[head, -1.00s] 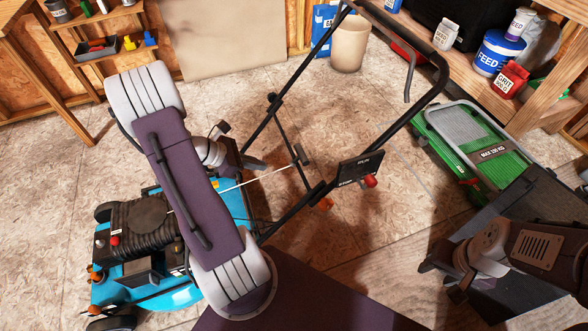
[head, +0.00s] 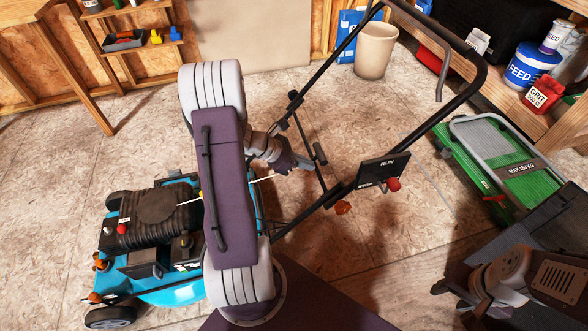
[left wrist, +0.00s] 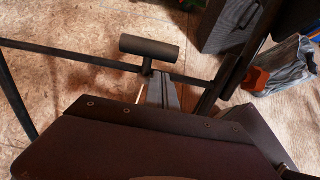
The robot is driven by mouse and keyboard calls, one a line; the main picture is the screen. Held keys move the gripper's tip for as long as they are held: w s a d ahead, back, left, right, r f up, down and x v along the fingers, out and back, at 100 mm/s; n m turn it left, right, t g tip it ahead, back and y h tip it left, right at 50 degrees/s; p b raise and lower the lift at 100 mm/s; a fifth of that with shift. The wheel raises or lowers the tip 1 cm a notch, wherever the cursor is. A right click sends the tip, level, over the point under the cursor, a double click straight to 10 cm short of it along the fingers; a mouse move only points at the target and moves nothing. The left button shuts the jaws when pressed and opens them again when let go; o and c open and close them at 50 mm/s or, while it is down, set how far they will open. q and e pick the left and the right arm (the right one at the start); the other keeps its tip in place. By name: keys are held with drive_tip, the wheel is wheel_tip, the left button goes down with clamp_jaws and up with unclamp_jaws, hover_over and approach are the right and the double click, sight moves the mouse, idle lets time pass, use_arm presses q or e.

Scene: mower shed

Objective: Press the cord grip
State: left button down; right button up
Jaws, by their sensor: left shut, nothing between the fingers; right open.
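The cord grip (head: 320,153) is a short dark bar at the lower crossbar of the mower's handle. A pale cord (head: 262,179) runs toward it from the blue mower (head: 170,293). My left gripper (head: 308,166) is shut and empty, its tips close to the grip in the head view. In the left wrist view the grip (left wrist: 149,47) lies crosswise just beyond the shut fingers (left wrist: 162,80); I cannot tell whether they touch. My right gripper (head: 452,302) is open at the lower right, away from the mower.
The black handlebar (head: 425,120) rises around the grip. A panel with a red knob (head: 393,184) sits on its right tube. A beige bin (head: 375,50) stands behind. Open floor lies behind the mower.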

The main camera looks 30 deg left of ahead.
use_arm(q)
drive_tip(key=shift+w+d+r, duration=0.3)
drive_tip(key=shift+w+r, duration=0.05)
